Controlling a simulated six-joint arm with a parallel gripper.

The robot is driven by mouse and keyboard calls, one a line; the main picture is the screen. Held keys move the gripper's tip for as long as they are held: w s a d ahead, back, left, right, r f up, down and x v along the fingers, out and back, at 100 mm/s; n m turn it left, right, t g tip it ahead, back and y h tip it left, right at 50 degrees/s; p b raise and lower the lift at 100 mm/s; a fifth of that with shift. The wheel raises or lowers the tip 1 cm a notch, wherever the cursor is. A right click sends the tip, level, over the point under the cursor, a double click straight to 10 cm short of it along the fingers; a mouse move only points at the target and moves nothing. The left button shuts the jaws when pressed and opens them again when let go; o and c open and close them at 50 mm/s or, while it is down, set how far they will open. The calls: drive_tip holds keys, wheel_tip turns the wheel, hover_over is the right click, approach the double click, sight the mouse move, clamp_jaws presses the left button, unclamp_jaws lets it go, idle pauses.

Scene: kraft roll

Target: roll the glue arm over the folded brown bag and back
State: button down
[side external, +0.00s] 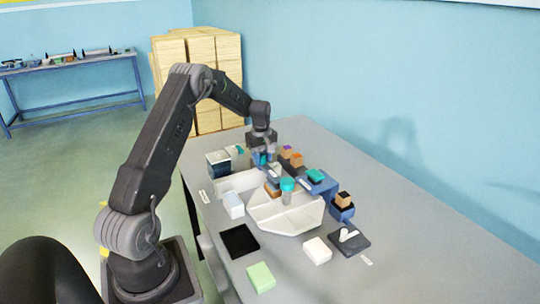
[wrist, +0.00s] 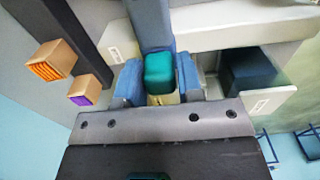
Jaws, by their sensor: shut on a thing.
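My gripper (side external: 262,158) is at the far part of the grey table, pointing down. In the wrist view its two blue fingers (wrist: 162,90) are shut on a teal block-shaped grip (wrist: 160,72). A grey-blue bar (wrist: 150,25) runs from the grip toward the top of that view; I take these to be the glue arm and its handle. A small brown piece (side external: 272,189) lies near the white tray, partly hidden; I cannot tell if it is the folded bag. A pale yellowish patch shows just below the teal grip.
A white angular tray (side external: 290,222) holds a teal-capped jar (side external: 287,192). Brown blocks with orange (wrist: 48,64) and purple (wrist: 87,92) ends stand beside the gripper. A dark blue box (side external: 217,166) is on its other side.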

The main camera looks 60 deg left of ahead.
drive_tip(key=s, duration=1.5)
drive_tip(key=shift+s, duration=0.1)
drive_tip(key=c, duration=0.8)
unclamp_jaws()
drive_tip(key=shift+c, duration=0.2)
wheel_tip(320, 180, up, 14)
